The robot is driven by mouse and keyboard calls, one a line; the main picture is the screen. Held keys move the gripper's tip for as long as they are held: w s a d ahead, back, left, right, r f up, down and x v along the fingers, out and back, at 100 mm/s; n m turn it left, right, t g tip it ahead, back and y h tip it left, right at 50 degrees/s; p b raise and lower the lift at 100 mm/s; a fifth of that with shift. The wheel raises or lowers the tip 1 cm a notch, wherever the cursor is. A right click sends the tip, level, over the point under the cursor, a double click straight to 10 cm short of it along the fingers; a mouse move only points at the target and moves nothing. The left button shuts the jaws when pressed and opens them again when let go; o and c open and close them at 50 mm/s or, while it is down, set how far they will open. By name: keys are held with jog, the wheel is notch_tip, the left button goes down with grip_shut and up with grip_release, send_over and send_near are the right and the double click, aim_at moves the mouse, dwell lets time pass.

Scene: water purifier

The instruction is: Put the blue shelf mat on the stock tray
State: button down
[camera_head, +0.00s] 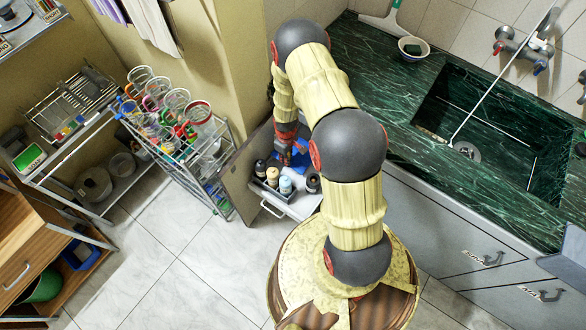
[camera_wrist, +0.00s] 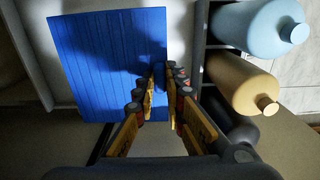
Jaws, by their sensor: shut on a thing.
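The blue shelf mat (camera_wrist: 95,50) is a flat, ribbed sheet filling the upper left of the wrist view, with a dark shadow across it. In the head view only a small blue part (camera_head: 300,159) shows beside my gripper (camera_head: 288,138). In the wrist view my gripper (camera_wrist: 162,85) is shut on the mat near its right edge. A dark tray (camera_head: 262,186) with several bottles stands on a white pull-out surface (camera_head: 301,208) below the gripper. I cannot tell which of these two is the stock tray. My arm hides part of this area.
A light blue bottle (camera_wrist: 258,28), a tan bottle (camera_wrist: 240,82) and a dark bottle lie close right of my gripper in the wrist view. An open cabinet door (camera_head: 243,178) stands left of the tray. A wire rack of glasses (camera_head: 180,140) is farther left.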

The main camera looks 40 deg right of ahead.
aim_at(287, 171)
notch_tip(287, 171, down, 8)
jog(key=shift+r+b, duration=0.15)
jog(key=shift+b, duration=1)
jog(key=c, duration=1.8)
grip_release()
jog(key=shift+c, duration=0.2)
